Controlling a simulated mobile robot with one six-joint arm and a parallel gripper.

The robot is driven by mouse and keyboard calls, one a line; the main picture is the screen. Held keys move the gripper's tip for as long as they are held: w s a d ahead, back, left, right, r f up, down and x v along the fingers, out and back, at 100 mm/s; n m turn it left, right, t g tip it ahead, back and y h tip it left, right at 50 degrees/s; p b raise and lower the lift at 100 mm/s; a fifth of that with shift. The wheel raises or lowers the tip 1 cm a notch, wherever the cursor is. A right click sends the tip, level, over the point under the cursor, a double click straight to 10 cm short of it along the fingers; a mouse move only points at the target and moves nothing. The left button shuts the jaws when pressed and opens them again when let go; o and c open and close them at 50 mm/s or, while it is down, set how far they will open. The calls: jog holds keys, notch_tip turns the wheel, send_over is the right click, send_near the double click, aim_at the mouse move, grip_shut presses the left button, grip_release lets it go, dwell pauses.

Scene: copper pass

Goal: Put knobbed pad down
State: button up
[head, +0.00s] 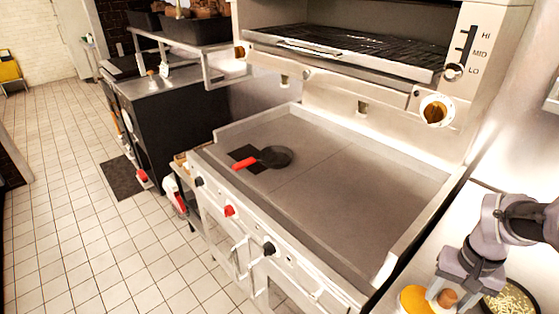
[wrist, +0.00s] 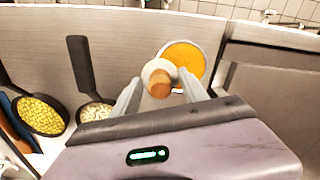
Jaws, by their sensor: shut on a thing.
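My gripper (head: 447,292) is at the lower right of the head view, above the counter beside the griddle. In the wrist view my gripper (wrist: 163,88) is shut on the knobbed pad (wrist: 158,70), with a finger on each side. The pad shows a pale rounded part and a brown knob.
A round container of orange food (wrist: 188,58) is close behind the pad. A pan of pale pieces (wrist: 95,112) and a pan of yellow pieces (wrist: 40,116) stand to the left. The griddle (head: 350,190) is mostly clear, with a red-handled dark pan (head: 276,156) on it.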

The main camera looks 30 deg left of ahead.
jog(key=s+r+p, duration=0.1)
jog(key=p, duration=0.3)
jog(key=shift+p, duration=0.35)
jog(key=shift+s+n+p, duration=0.3)
jog(key=shift+s+p, duration=0.15)
jog(key=shift+p, duration=0.8)
jog(key=shift+s+f+p, duration=0.25)
jog(key=shift+s+p, duration=0.15)
jog(key=shift+p, duration=0.45)
jog(key=shift+f, duration=0.25)
jog(key=w, duration=0.5)
jog(key=w+f, duration=0.1)
jog(key=w, duration=0.4)
jog(key=w+f+b, duration=0.1)
jog(key=w, duration=0.4)
jog(key=shift+w+f, duration=0.2)
notch_tip(320, 180, down, 3)
jog(key=shift+r+b, duration=0.15)
jog(key=shift+b, duration=0.5)
jog(key=shift+f, duration=0.4)
jog(key=shift+w+r, duration=0.1)
jog(key=shift+r, duration=0.05)
